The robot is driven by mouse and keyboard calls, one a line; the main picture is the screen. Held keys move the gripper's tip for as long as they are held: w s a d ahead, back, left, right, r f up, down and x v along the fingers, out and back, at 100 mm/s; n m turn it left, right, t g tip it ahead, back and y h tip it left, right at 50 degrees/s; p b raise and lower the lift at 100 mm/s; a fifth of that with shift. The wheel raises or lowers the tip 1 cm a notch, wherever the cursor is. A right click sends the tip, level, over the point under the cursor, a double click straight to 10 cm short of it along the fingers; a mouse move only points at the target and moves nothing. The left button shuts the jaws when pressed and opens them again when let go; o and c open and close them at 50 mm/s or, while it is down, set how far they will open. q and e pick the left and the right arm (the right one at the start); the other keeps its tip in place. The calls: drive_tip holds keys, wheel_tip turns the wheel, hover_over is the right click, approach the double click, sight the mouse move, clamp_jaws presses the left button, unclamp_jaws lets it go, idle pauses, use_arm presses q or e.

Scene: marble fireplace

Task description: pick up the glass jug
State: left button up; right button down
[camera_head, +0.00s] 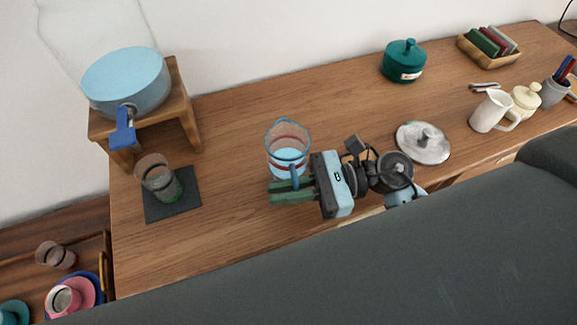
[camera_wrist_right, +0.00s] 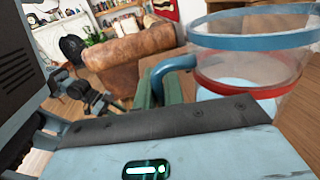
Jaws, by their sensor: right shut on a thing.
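The glass jug (camera_head: 288,150) is clear with a blue rim, a red band and pale blue in its lower part. It looks upright, over the middle of the wooden counter; I cannot tell whether its base touches the wood. My right gripper (camera_head: 290,190) reaches in from the right, its green fingers shut on the jug's blue handle (camera_head: 294,175). In the right wrist view the jug (camera_wrist_right: 245,70) stands at the right, its handle (camera_wrist_right: 175,65) running down between the green fingers (camera_wrist_right: 158,90). The fingers partly hide the jug's lower side. My left gripper is not in view.
A blue-tapped dispenser (camera_head: 127,80) on a wooden stand (camera_head: 190,120) and a glass (camera_head: 160,180) on a dark mat (camera_head: 186,207) are left. A teal pot (camera_head: 404,61), a metal lid (camera_head: 422,143) and a white pitcher (camera_head: 491,112) are right. Wood behind the jug is clear.

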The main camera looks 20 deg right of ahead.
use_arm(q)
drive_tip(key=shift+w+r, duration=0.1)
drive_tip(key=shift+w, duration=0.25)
use_arm(e)
drive_tip(key=shift+r, duration=0.15)
